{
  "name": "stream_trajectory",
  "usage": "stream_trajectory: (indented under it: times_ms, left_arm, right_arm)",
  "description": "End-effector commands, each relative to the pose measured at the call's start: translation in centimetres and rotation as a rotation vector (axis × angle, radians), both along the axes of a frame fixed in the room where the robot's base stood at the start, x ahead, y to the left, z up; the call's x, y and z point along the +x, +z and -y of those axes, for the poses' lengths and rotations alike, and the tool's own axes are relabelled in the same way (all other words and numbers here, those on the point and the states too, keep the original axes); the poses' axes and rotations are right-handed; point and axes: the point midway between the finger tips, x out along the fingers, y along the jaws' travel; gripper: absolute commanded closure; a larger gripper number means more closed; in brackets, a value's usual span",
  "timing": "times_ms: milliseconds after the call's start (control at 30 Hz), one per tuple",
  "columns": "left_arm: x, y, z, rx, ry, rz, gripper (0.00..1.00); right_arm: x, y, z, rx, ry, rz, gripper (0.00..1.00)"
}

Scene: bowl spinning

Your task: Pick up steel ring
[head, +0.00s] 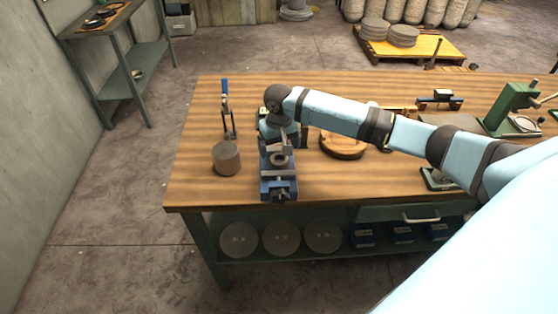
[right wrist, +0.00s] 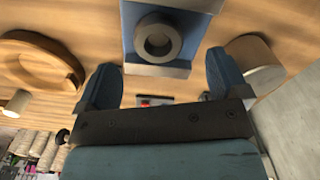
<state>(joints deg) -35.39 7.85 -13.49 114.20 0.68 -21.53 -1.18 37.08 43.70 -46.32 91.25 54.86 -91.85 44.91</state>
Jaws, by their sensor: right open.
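The steel ring (head: 278,161) is a small grey ring lying on top of the blue vise (head: 279,188) on the wooden bench. My right gripper (head: 284,142) is over the vise, pointing down, close behind the ring. In the right wrist view its two blue fingers (right wrist: 162,68) are wide apart with nothing between them. The ring appears beyond the fingertips, roughly centred between them. My left gripper is not in view.
A brown cylinder (head: 227,160) stands left of the vise, with a blue-handled tool (head: 226,108) behind it. A round wooden piece (head: 343,147) lies to the right. A green press (head: 508,108) stands far right. The bench's front left is clear.

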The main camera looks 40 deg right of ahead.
Motion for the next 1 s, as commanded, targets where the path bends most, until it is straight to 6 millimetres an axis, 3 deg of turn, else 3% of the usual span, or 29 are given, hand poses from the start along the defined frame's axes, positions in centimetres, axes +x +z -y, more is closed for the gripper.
stream_trajectory:
  times_ms: [167, 500, 767, 1000]
  left_arm:
    - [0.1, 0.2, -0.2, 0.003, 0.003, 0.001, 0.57]
    - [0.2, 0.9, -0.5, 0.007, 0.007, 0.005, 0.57]
    - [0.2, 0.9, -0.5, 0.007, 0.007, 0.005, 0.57]
    - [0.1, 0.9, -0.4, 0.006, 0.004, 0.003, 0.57]
  right_arm:
    - [0.0, -1.1, 0.1, -0.001, -0.001, 0.0, 0.07]
    - [0.2, -5.5, 0.3, 0.0, 0.0, 0.001, 0.07]
    - [0.2, -5.8, 0.3, 0.0, 0.001, 0.002, 0.07]
    - [0.2, -5.7, 0.4, 0.0, 0.0, 0.002, 0.62]
